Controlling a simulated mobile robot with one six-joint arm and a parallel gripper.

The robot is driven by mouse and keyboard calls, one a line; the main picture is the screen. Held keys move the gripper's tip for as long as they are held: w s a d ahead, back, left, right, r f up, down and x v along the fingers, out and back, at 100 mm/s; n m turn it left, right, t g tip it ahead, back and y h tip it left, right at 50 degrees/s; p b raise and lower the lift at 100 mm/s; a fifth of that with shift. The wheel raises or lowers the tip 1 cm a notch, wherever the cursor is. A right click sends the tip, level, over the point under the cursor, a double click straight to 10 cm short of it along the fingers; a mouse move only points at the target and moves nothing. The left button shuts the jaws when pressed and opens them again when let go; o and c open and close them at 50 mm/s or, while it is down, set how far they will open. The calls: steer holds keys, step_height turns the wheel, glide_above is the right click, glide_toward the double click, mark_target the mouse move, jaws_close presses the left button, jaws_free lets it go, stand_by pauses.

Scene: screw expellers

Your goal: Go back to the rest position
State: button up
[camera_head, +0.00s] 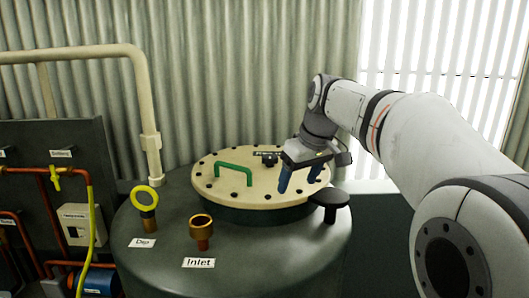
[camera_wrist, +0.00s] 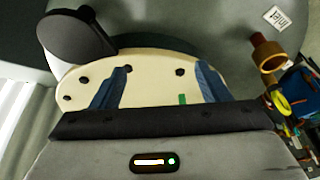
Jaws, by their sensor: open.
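My gripper (camera_head: 298,178) hangs above the right part of the cream round lid (camera_head: 215,188) in the head view. Its two blue fingers are apart with nothing between them. In the wrist view my gripper (camera_wrist: 160,88) shows both blue fingers spread over the lid (camera_wrist: 150,72), with bolts along its rim. A black mushroom-shaped cap (camera_head: 330,200) stands just right of the fingers, and it also shows at the upper left of the wrist view (camera_wrist: 78,35). I cannot tell how high the fingertips are above the lid.
The lid has a green handle (camera_head: 234,172) and sits on a dark tank (camera_head: 240,262). A brass inlet fitting (camera_head: 202,228) and a yellow ring (camera_head: 146,197) rise at the front left. A cream pipe (camera_head: 150,130) stands behind. Open space lies above the tank before the corrugated wall (camera_head: 240,80).

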steer(key=s+d+f+m+h+b, duration=0.1)
steer(key=s+d+f+m, duration=0.2)
steer(key=s+f, duration=0.7)
steer(key=s+d+f+m+h+b, duration=0.1)
steer(key=s+d+f+m, duration=0.2)
steer(key=s+f, duration=0.7)
steer(key=s+d, duration=0.1)
steer(key=s, duration=0.3)
steer(key=shift+s+f+m, duration=0.15)
steer(key=shift+s+m, duration=0.15)
steer(key=shift+s, duration=0.1)
